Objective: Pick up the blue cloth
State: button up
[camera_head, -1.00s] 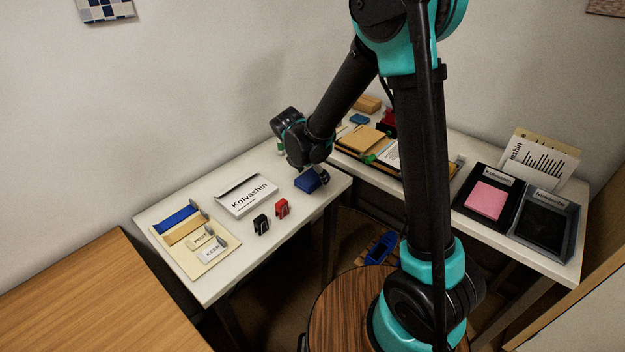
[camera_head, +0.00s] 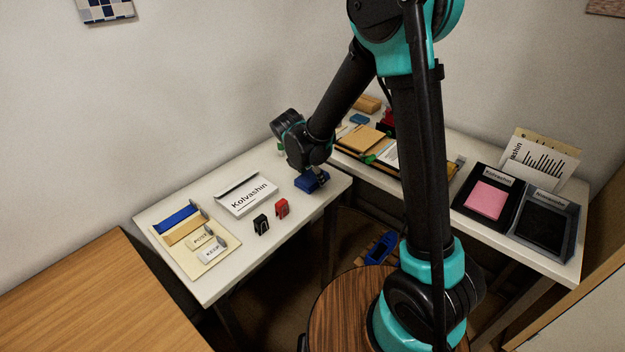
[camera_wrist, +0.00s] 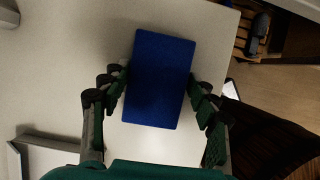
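The blue cloth (camera_head: 306,184) looks like a flat, folded rectangular block on the white table, near its right front corner. In the wrist view the blue cloth (camera_wrist: 161,78) lies between my fingers, its long sides facing them. My gripper (camera_wrist: 159,80) is spread wide, with one fingertip close beside each long edge; I cannot tell whether they touch. In the head view my gripper (camera_head: 312,178) is down right over the cloth and partly hides it.
A red clip (camera_head: 282,208) and a black clip (camera_head: 261,225) stand left of the cloth. A white Kolvashin box (camera_head: 246,195) lies behind them. A board with blue and tan strips (camera_head: 205,258) is at the left. The table edge is close on the right.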

aim_at(312, 176)
jog(key=c, duration=0.4)
notch_tip(312, 176, up, 20)
jog(key=shift+r, duration=0.25)
dwell(0.3)
